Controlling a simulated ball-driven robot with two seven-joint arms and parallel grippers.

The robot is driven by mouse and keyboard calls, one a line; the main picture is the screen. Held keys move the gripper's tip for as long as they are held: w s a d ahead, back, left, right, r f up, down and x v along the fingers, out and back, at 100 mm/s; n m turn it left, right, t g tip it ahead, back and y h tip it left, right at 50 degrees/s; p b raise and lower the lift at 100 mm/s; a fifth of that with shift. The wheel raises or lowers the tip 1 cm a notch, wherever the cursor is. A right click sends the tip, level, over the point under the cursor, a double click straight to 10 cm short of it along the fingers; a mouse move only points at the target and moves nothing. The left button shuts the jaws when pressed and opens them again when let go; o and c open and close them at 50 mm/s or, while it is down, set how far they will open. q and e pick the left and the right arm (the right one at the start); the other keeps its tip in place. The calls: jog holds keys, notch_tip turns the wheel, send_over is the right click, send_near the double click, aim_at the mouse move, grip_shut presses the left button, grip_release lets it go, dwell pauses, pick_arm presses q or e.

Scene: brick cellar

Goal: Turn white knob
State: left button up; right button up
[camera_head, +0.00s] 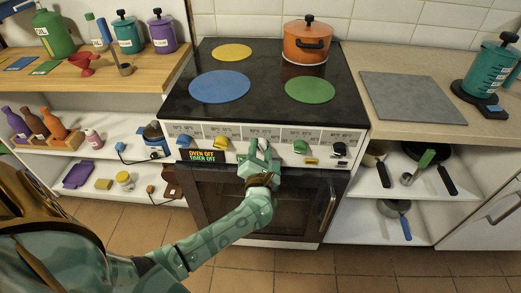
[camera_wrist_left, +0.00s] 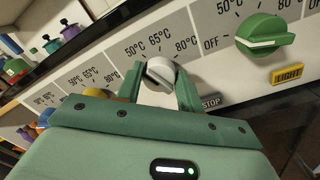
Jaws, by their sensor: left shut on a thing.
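The white knob (camera_wrist_left: 160,72) is on the stove's front panel, between the two fingers of my left gripper in the left wrist view. My left gripper (camera_head: 260,151) reaches the panel from below in the head view and is shut on the white knob. The fingers (camera_wrist_left: 158,84) hide the knob's sides and part of its dial. Temperature marks of 50, 65 and 80 °C show around it. In the head view only a little of the white knob (camera_head: 263,143) shows. My right gripper is in neither view.
A green knob (camera_wrist_left: 264,33) is to the right, above a yellow LIGHT button (camera_wrist_left: 287,74). Yellow (camera_head: 221,144), blue (camera_head: 184,142) and black (camera_head: 339,149) knobs share the panel. An oven door with a handle (camera_head: 328,207) is below. An orange pot (camera_head: 306,45) stands on the cooktop.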

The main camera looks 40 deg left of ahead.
pick_arm(q)
jog(key=shift+f, duration=0.1)
jog(key=o, duration=1)
jog(key=p+v, duration=0.2)
jog(key=v, duration=1.4)
jog(key=shift+s+d, duration=0.15)
jog(key=shift+d, duration=0.05)
